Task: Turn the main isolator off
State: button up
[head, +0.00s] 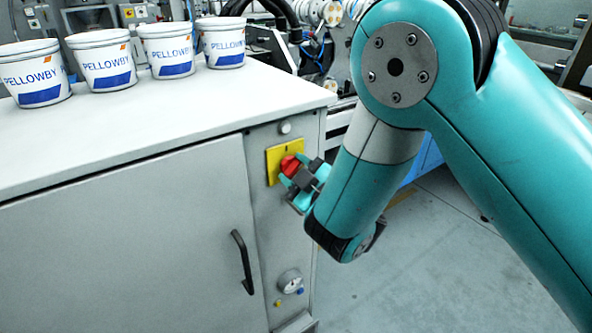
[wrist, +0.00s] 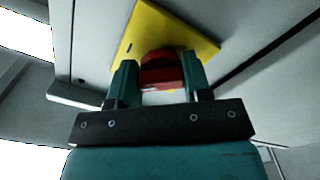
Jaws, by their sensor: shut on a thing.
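The main isolator is a red rotary handle (head: 290,165) on a square yellow plate (head: 273,163), set on the grey cabinet's narrow front panel. My gripper (head: 290,177) is at the handle, its teal fingers shut on it. In the wrist view the red handle (wrist: 160,70) sits between the two fingers (wrist: 160,85), in front of the yellow plate (wrist: 197,43). The fingers cover part of the handle, and I cannot read its exact angle.
Several white Pellowby tubs (head: 103,62) stand in a row on the cabinet top (head: 150,115). A black door handle (head: 242,262) is left of my gripper. A gauge (head: 290,281) sits low on the panel. The floor (head: 440,265) at right is clear.

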jog(key=n, duration=0.5)
jog(key=shift+d+n, duration=0.1)
jog(key=shift+n, duration=0.2)
jog(key=shift+r+n+p, duration=0.15)
jog(key=shift+n+p, duration=0.15)
jog(key=shift+n, duration=1.8)
jog(key=o, duration=0.9)
jog(key=shift+w, duration=0.1)
